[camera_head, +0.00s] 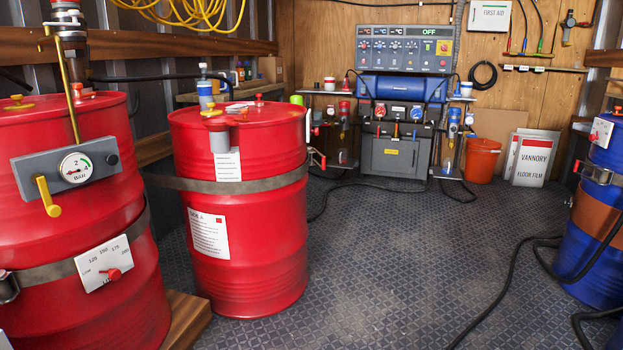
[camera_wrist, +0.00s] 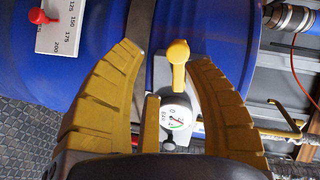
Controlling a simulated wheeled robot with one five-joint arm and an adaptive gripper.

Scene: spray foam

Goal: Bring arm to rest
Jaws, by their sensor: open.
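Just beyond the fingers is a grey gauge block (camera_wrist: 162,72) with a yellow lever (camera_wrist: 178,62) and a round white dial (camera_wrist: 176,115). The lever shows between the fingers, and I cannot tell whether a finger touches it. A blue drum (camera_wrist: 100,50) lies behind them, with a white dial plate and red knob (camera_wrist: 40,16) at top left. My arm and gripper do not show in the head view.
In the head view, two red drums (camera_head: 240,262) stand at the left, one with a gauge and yellow lever (camera_head: 47,196). A blue drum (camera_head: 596,215) stands at the right edge. A control machine (camera_head: 400,155) is at the back. Black hoses (camera_head: 500,290) cross the otherwise open floor.

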